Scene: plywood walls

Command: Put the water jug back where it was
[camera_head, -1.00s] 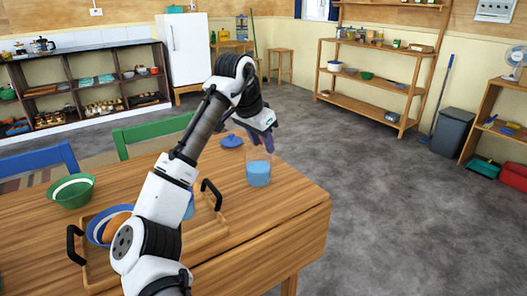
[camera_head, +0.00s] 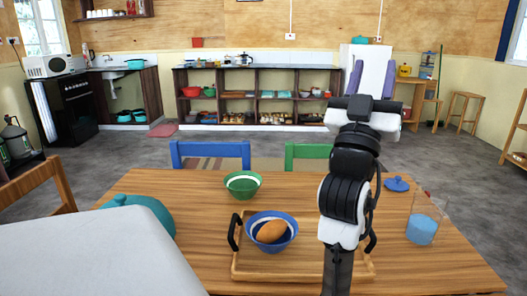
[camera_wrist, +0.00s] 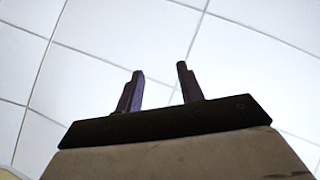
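The water jug (camera_head: 422,228) is clear, with blue water in its lower part. It stands upright near the right end of the wooden table (camera_head: 455,265), and nothing holds it. A blue lid (camera_head: 396,184) lies on the table behind it. My gripper (camera_head: 373,70) is raised well above the table, to the left of the jug, with its purple fingers pointing up. The fingers are spread and empty; the wrist view (camera_wrist: 160,73) shows only ceiling panels between and beyond them.
A wooden tray (camera_head: 300,272) holds a blue bowl (camera_head: 286,233) with a brown food item; my arm hides part of it. A green bowl (camera_head: 243,184) and a teal vessel (camera_head: 150,207) stand left. Blue (camera_head: 210,150) and green (camera_head: 308,152) chairs line the far side. Low shelves (camera_head: 255,80) stand beyond.

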